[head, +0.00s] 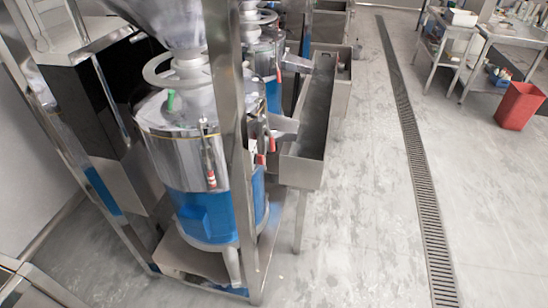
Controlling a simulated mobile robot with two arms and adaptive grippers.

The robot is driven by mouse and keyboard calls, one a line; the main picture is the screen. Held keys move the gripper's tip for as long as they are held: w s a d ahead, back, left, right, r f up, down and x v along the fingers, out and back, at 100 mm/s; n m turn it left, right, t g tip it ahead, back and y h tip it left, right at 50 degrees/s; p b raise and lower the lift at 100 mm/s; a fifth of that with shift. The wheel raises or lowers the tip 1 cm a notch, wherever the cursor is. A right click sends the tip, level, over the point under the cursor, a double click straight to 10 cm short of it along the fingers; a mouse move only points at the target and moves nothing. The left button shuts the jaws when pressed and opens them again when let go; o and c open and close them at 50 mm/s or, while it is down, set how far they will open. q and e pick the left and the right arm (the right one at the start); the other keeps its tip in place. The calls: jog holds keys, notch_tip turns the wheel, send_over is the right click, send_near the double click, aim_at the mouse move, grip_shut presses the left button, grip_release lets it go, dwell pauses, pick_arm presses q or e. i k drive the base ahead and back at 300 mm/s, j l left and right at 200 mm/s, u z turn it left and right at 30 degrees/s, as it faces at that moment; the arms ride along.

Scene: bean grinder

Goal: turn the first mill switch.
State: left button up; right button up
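The first mill (188,150) is the nearest machine, a steel and blue drum standing inside a steel frame at left of centre in the head view. A wheel-shaped ring (182,70) sits on its top, under a steel hopper (172,20). A red-and-white handle (211,178) hangs on its front side, and a small green knob (171,98) stands on its lid. I cannot tell which part is the mill switch. A frame post hides part of the drum's right side. Neither of my grippers shows.
A second mill (262,55) stands behind the first. A steel trough (308,130) runs beside them. A floor drain grate (420,170) crosses the open floor at right. A red bin (518,106) and steel tables (510,33) stand at the upper right.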

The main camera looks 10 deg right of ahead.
aim_at(259, 159)
jog(key=z, duration=0.15)
jog(key=i+l+u, duration=0.1)
jog(key=u, duration=0.4)
jog(key=l+u, duration=0.3)
jog(key=u, duration=0.2)
jog(key=l+u, duration=0.25)
jog(key=l, duration=0.45)
jog(key=l+u, duration=0.2)
jog(key=l, duration=0.55)
jog(key=l+u, duration=0.25)
jog(key=l, duration=0.45)
jog(key=k+l+u, duration=0.2)
jog(key=l, duration=0.5)
jog(key=i, duration=0.1)
